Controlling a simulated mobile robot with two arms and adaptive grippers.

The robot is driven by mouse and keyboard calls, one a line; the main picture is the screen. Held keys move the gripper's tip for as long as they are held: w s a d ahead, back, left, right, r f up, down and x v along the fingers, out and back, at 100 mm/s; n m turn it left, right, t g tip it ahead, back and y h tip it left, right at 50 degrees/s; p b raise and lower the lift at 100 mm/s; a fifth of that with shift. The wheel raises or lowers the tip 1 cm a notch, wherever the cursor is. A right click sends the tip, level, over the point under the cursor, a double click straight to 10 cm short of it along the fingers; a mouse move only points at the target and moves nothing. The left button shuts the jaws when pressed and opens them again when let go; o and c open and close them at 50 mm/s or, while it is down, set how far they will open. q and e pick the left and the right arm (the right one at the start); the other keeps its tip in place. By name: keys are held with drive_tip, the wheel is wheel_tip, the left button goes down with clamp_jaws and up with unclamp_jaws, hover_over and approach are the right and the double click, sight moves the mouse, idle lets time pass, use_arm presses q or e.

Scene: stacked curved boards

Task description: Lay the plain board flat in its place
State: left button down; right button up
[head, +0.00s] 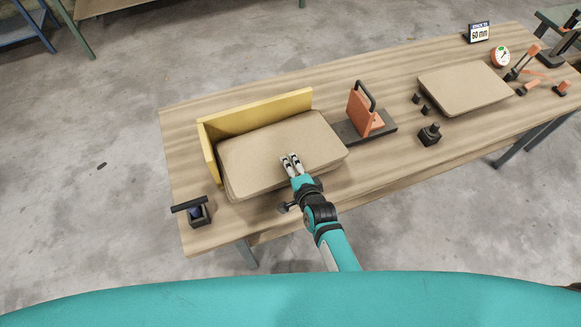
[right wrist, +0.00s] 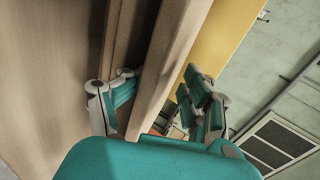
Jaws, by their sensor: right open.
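Tan boards with rounded corners lie stacked at the left of the table; the top board (head: 275,145) has a plain upper face. Another plain tan board (head: 465,85) lies at the right. I cannot tell which one the task means. My right gripper (head: 291,159) is at the front edge of the stack, its fingertips showing over the top board. In the right wrist view its fingers (right wrist: 162,95) are open on either side of a board edge (right wrist: 166,65); contact is unclear. My left gripper is not in view.
A yellow corner fence (head: 258,110) borders the stack at back and left. An orange block with a black handle (head: 361,112) stands to its right. A black clamp-like fixture (head: 198,213) is front left. Black posts (head: 429,134) stand near the right board. A 60 mm sign (head: 479,32) stands behind.

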sight(283, 170)
drive_tip(key=shift+w+a+r+p, duration=0.2)
drive_tip(key=shift+a+r+p, duration=0.1)
drive_tip(key=shift+a+r, duration=0.35)
drive_tip(key=shift+w+a+r+p, duration=0.15)
drive_tip(key=shift+a+r+p, duration=0.1)
drive_tip(key=shift+a+r, duration=0.4)
drive_tip(key=shift+s, duration=0.3)
drive_tip(key=shift+s+f, duration=0.15)
drive_tip(key=shift+s, duration=0.05)
drive_tip(key=shift+p+v, duration=1.7)
drive_tip(key=shift+p, duration=0.4)
idle(2.0)
drive_tip(key=shift+s, duration=0.2)
idle(0.3)
drive_tip(key=p+v, duration=0.2)
drive_tip(key=v, duration=0.1)
drive_tip(key=p+v, duration=0.2)
drive_tip(key=shift+s+d, duration=0.15)
drive_tip(key=shift+d, duration=0.2)
drive_tip(key=o, duration=0.6)
drive_tip(key=shift+c, duration=0.2)
